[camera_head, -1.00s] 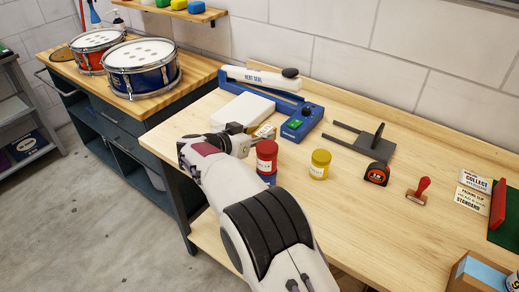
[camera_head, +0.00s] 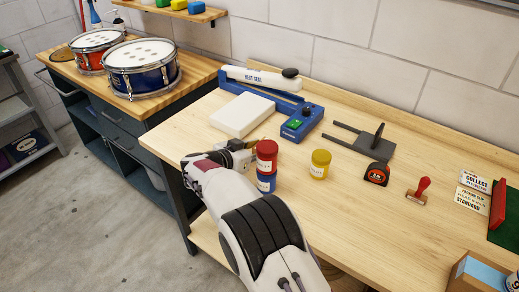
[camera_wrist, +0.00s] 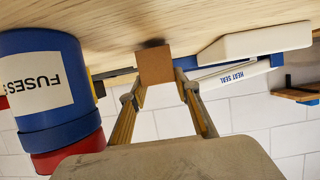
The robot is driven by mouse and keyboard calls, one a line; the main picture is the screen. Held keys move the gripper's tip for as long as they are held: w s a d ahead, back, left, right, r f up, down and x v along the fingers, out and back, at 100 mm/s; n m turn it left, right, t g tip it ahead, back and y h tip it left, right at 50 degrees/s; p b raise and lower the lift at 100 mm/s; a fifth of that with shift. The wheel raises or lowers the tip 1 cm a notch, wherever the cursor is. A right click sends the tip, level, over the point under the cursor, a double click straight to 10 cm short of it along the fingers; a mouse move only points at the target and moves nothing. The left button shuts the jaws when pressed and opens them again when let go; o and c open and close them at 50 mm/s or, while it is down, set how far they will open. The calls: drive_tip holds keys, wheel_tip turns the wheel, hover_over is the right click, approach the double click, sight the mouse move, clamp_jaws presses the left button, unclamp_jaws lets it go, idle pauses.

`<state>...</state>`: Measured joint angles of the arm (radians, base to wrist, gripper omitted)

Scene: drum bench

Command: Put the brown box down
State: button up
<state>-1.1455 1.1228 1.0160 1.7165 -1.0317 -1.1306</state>
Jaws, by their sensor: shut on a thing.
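The brown box (camera_wrist: 155,65) is a small plain block between my fingertips in the wrist view. My gripper (camera_wrist: 160,92) is shut on it, with one yellowish finger on each side. The wrist picture is upside down, with the wooden bench top along its upper edge. The box is close to the bench top; I cannot tell whether it touches. In the head view my gripper (camera_head: 248,152) is low over the bench, left of the stacked jars, and the box is mostly hidden there.
A red jar (camera_head: 266,156) stands on a blue fuses jar (camera_head: 266,183) close beside my gripper. A yellow jar (camera_head: 320,164) stands further right. A white block (camera_head: 243,115) and a heat sealer (camera_head: 300,122) lie behind.

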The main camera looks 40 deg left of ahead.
drive_tip(key=shift+f, duration=0.35)
drive_tip(key=shift+f, duration=0.15)
drive_tip(key=o, duration=0.9)
drive_tip(key=shift+c, duration=0.2)
drive_tip(key=shift+s+r, duration=0.35)
drive_tip(key=shift+s, duration=0.1)
drive_tip(key=v, duration=1.1)
